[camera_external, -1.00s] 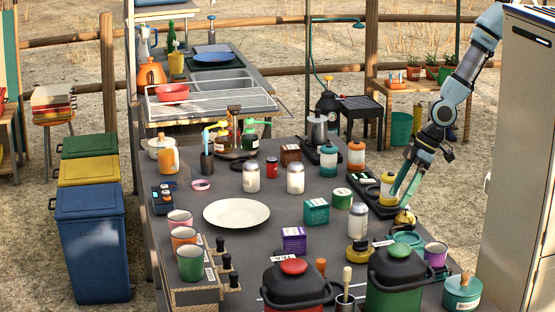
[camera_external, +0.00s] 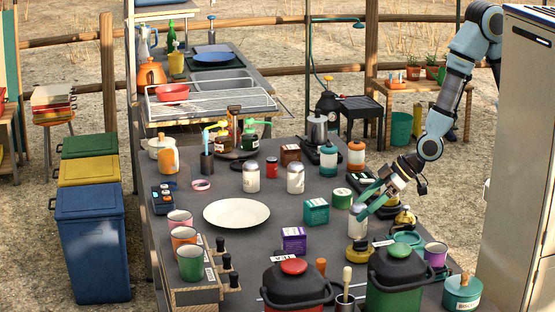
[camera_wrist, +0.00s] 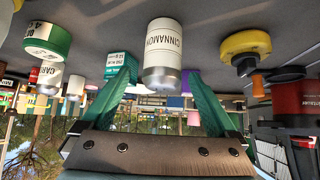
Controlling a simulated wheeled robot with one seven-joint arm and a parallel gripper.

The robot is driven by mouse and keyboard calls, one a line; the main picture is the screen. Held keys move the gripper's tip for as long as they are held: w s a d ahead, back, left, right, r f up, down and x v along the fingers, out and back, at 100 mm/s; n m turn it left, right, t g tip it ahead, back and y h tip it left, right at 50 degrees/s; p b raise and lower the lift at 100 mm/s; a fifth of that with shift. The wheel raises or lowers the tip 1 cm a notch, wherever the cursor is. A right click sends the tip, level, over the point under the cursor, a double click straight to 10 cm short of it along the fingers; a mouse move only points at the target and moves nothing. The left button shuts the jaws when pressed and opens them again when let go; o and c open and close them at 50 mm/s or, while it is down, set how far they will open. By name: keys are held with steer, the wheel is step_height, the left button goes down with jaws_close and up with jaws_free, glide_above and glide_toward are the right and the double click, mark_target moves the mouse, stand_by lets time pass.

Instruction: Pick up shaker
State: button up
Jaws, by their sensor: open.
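A white shaker (camera_external: 356,228) with a metal cap stands on the dark table, partly hidden by my gripper in the external view. In the wrist view, which looks upside down, this shaker (camera_wrist: 162,45) is labelled CINNAMON. My gripper (camera_external: 363,203) has its teal fingers spread at the level of the shaker's top. In the wrist view the open fingers (camera_wrist: 158,92) lie on either side of the capped end, and nothing is gripped. Two more shakers, one (camera_external: 251,177) and another (camera_external: 295,179), stand farther back by the plate.
A teal box (camera_external: 316,211) and a yellow-based item (camera_external: 358,253) stand close to the cinnamon shaker. A green-lidded canister (camera_external: 393,278) and a red-knobbed black-lidded one (camera_external: 293,285) stand at the front. A white plate (camera_external: 236,213) lies to the left.

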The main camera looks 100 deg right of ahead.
mark_target(349, 235)
steer(key=shift+x, duration=2.55)
steer(key=shift+a, duration=0.15)
jaws_close()
